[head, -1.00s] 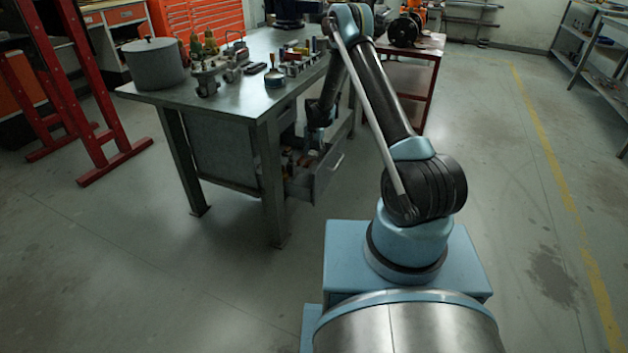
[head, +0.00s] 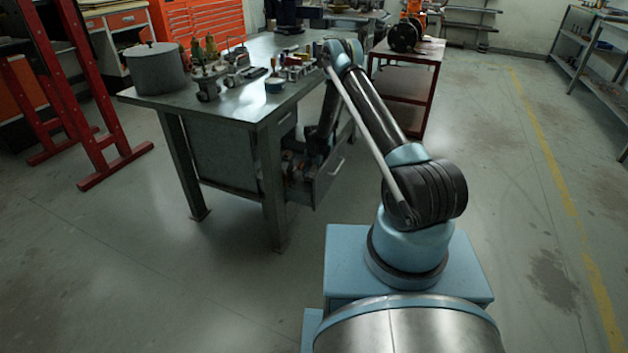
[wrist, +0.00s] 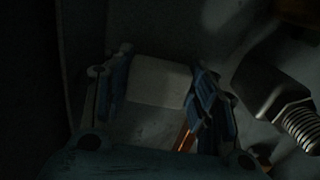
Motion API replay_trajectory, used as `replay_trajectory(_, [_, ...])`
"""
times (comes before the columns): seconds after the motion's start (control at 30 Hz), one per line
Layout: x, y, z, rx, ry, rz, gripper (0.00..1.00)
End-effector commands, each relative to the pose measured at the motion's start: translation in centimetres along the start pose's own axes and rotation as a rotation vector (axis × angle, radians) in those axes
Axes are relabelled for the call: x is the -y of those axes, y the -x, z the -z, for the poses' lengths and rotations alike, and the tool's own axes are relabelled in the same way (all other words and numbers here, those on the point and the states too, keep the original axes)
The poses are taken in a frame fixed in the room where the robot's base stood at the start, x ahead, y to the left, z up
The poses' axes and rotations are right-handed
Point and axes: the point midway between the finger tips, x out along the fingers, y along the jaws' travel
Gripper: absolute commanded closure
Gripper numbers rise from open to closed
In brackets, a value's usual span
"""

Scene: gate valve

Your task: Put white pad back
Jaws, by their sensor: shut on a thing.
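The white pad (wrist: 158,82) is a pale, rounded block in the dark wrist view. My gripper (wrist: 160,88) is shut on it, with a blue finger at its left and right sides. In the head view my arm reaches down at the open drawer (head: 325,180) under the workbench (head: 225,105). The gripper and the pad cannot be made out there. The wrist view is too dark to tell whether the pad touches the surface below it.
A dark fitting with a threaded end (wrist: 285,105) lies right of my gripper. An orange-brown item (wrist: 185,138) shows below the right finger. Several small items are in the drawer. A red cart (head: 408,85) stands behind my arm. The floor at right is clear.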

Motion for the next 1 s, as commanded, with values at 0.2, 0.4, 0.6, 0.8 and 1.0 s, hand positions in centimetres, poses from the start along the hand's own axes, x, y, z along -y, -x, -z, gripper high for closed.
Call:
replay_trajectory(0.2, [-0.03,-0.69,-0.01,0.000,0.000,0.000,0.78])
replay_trajectory(0.4, [-0.02,-0.87,0.00,0.000,0.000,0.000,0.78])
replay_trajectory(0.6, [-0.02,-0.84,0.00,0.000,0.000,0.000,0.28])
replay_trajectory(0.8, [-0.01,-0.83,0.00,0.000,0.000,0.000,0.28])
replay_trajectory(1.0, [0.00,-0.12,0.01,0.000,0.000,0.000,0.28])
